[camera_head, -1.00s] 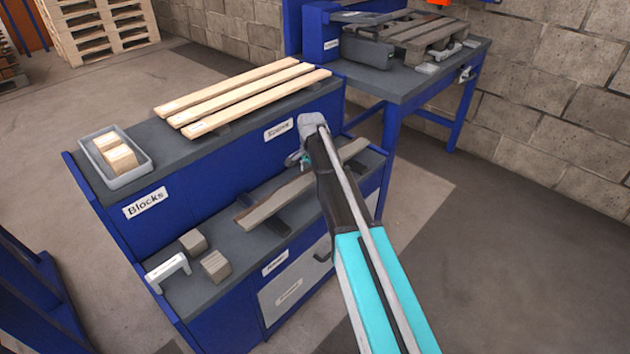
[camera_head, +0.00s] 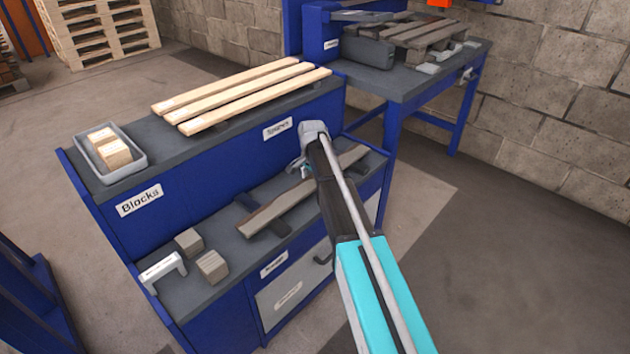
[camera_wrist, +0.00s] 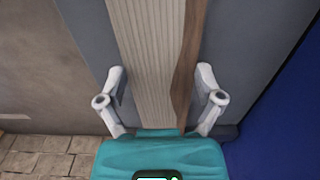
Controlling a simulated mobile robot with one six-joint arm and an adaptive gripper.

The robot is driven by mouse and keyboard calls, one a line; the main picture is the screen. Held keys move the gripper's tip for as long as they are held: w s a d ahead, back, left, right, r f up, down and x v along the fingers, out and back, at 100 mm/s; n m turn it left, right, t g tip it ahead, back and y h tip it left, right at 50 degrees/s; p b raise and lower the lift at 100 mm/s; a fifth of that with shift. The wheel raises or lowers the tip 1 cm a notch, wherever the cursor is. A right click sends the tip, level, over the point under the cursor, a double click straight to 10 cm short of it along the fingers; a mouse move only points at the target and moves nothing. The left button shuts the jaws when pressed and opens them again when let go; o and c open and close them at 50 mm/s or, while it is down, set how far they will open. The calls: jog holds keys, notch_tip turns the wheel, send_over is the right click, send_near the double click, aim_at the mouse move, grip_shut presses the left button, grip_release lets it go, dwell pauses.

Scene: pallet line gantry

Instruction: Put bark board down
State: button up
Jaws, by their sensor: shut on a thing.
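The bark board (camera_head: 275,212) is a long grey-brown plank over the lower shelf of the blue bench, lying across dark supports (camera_head: 279,228). I cannot tell whether it touches them. In the wrist view the board (camera_wrist: 150,60) runs away between the fingers, with a dark brown bark edge along its right side. My gripper (camera_wrist: 161,90) is shut on the board, one finger at each long edge. In the head view my arm hides the gripper and part of the board.
Three pale boards (camera_head: 240,97) and a grey tray of blocks (camera_head: 141,162) sit on the upper shelf. Grey blocks (camera_head: 212,267) and a white bracket (camera_head: 162,270) stand left of the board. A table with a pallet (camera_head: 430,35) stands behind.

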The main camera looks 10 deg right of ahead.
aim_at(313, 182)
jog(key=shift+f, duration=0.1)
jog(key=o, duration=1.1)
jog(key=shift+c, duration=0.2)
notch_tip(313, 182, up, 12)
jog(key=p, duration=1.2)
jog(key=shift+s, duration=0.1)
